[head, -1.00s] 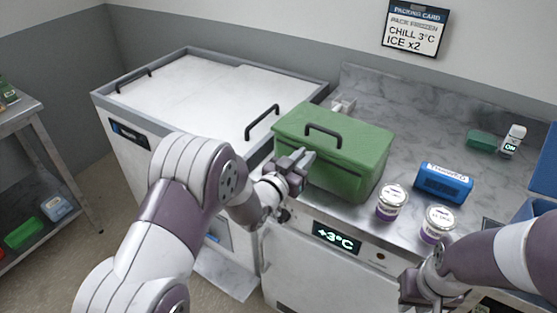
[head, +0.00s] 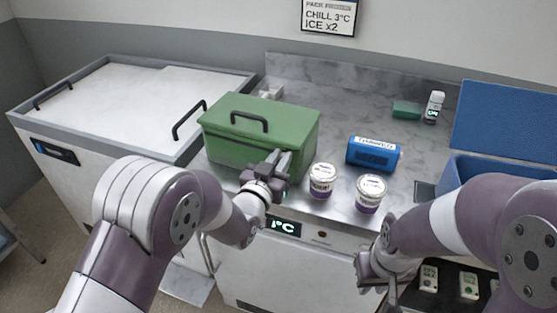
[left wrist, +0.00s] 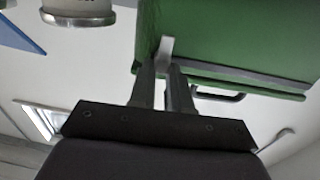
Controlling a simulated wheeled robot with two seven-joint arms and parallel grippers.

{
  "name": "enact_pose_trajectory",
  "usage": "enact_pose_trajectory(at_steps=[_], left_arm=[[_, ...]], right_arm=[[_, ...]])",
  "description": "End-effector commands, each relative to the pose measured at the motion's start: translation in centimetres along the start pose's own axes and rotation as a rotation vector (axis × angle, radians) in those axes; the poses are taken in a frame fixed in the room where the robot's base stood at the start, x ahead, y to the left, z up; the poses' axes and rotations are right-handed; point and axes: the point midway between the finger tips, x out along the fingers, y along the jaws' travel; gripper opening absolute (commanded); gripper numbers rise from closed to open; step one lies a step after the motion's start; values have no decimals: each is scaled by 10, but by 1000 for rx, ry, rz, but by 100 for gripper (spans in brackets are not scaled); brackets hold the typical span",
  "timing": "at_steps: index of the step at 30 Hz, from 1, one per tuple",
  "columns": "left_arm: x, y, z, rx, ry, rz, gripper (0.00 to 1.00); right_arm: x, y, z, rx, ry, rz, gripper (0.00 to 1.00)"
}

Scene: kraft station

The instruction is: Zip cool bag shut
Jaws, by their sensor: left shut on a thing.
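The green cool bag (head: 225,147) stands on the steel counter with its lid down and a dark handle (head: 249,119) on top. My left gripper (head: 279,162) is at the bag's front right corner, just below the lid. In the left wrist view its fingers (left wrist: 168,82) are shut on a small pale zip pull (left wrist: 165,52), beside the green bag wall (left wrist: 225,35) and its grey zip band (left wrist: 235,80). The far sides of the zip are hidden. My right gripper (head: 372,278) is low at the counter's front, away from the bag; its jaws are unclear.
Two white-lidded jars (head: 322,180) (head: 370,193) stand close right of the left gripper. A blue pack (head: 373,154) lies behind them. A blue crate (head: 500,172) is at right, a white chest (head: 130,95) at left. A green block (head: 406,110) and a small bottle (head: 434,105) stand at the back.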

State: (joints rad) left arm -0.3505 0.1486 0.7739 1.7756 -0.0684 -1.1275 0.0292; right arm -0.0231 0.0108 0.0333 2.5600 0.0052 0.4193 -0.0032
Motion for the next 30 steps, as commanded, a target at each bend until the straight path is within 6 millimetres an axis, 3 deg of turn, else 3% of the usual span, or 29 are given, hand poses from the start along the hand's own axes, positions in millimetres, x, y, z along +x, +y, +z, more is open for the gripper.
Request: enact_pose_trajectory(at_steps=[2,3,5,13,17,30], left_arm=[[0,0,-1,0,2,0,0],[0,0,-1,0,2,0,27],[0,0,-1,0,2,0,45],[0,0,0,0,1,0,45],[-10,0,0,0,0,-1,45],[-113,0,0,0,1,-1,45]], right_arm=[[0,0,0,0,0,0,24],[0,0,0,0,0,0,24],[0,0,0,0,0,0,24],[0,0,0,0,0,0,24],[2,0,0,0,0,0,24],[11,0,1,0,0,0,24]])
